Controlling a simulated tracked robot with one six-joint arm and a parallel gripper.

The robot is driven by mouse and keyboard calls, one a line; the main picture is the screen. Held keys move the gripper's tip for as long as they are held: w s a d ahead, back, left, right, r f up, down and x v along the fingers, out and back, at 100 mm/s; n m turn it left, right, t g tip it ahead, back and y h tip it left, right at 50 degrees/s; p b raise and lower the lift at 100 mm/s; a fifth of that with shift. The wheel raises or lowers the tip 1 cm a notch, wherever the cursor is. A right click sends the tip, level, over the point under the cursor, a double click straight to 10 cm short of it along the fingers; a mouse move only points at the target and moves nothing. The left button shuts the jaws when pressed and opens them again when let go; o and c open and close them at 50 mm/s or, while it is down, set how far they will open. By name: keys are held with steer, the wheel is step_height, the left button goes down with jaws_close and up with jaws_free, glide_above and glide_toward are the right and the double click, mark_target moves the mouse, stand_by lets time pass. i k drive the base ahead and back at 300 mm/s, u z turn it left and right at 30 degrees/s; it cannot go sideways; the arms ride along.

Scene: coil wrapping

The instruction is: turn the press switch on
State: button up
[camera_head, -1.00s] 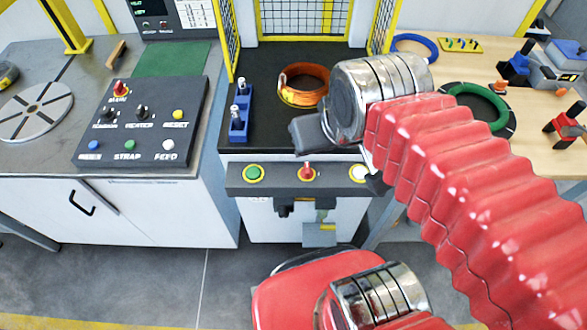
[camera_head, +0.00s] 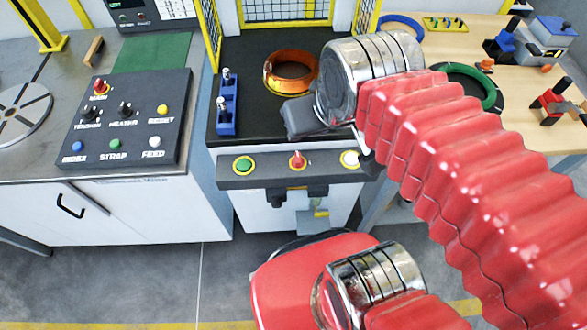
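No label on the bar is readable, and the knob's setting is too small to tell. My gripper (camera_head: 303,117) shows as a dark grey part at the end of my red-sleeved arm. It is over the station's black top, above the red knob in the picture. Its fingertips are largely hidden by my wrist, so its opening cannot be told. Nothing is seen held.
An orange coil (camera_head: 290,72) and a blue block with two metal posts (camera_head: 227,105) are on the black top, near my gripper. A sloped control panel (camera_head: 130,130) stands left. A wooden bench (camera_head: 530,120) with a green ring (camera_head: 487,90) is right. Yellow-framed mesh (camera_head: 285,10) borders the back.

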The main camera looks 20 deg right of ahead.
mark_target(297, 163)
steer(key=u, duration=0.65)
steer(key=k, duration=0.9)
steer(key=u, duration=1.05)
steer(key=k, duration=0.45)
steer(key=z, duration=0.05)
steer(key=i, duration=1.35)
steer(key=u, duration=0.45)
